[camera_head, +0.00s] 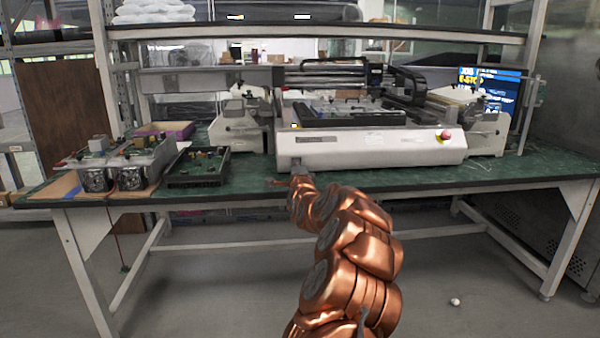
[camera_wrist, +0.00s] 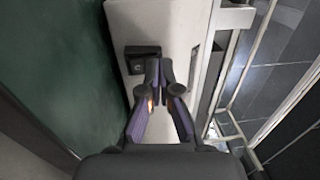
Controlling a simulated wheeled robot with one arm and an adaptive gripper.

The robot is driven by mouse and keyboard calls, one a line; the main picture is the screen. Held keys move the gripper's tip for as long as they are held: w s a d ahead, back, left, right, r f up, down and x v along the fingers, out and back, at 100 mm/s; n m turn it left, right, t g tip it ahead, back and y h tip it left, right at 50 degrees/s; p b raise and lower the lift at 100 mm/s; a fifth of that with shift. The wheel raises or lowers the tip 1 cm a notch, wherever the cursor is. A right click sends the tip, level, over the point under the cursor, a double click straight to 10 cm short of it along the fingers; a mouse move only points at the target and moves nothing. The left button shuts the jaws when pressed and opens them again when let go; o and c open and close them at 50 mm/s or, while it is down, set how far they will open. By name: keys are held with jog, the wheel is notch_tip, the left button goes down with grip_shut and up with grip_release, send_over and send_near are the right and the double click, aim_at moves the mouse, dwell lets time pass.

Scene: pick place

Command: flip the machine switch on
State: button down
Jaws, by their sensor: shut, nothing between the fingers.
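The machine (camera_head: 370,150) is a long white unit on the green table, with a red button (camera_head: 443,135) at the right of its front. In the wrist view its pale front panel (camera_wrist: 185,22) carries a small black switch block (camera_wrist: 137,66). Whether the switch is on or off cannot be told. My gripper (camera_wrist: 160,66) is shut and empty, its fingertips close beside the right side of the switch block. Contact cannot be made out. In the head view my copper arm reaches the machine's lower left front, and the arm mostly hides the gripper.
The green table (camera_head: 420,178) has circuit boxes (camera_head: 118,165) and a black tray (camera_head: 198,167) at the left. A screen (camera_head: 490,90) reading "E-STOP" stands behind the machine at the right. A shelf (camera_head: 320,34) spans above. The floor in front is mostly clear.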

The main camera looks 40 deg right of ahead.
jog(key=s+a+r+p, duration=0.1)
jog(key=s+a+r, duration=0.1)
jog(key=s+a, duration=0.5)
jog(key=shift+s+a+r, duration=0.15)
jog(key=shift+s+r, duration=0.05)
jog(key=shift+s, duration=1.3)
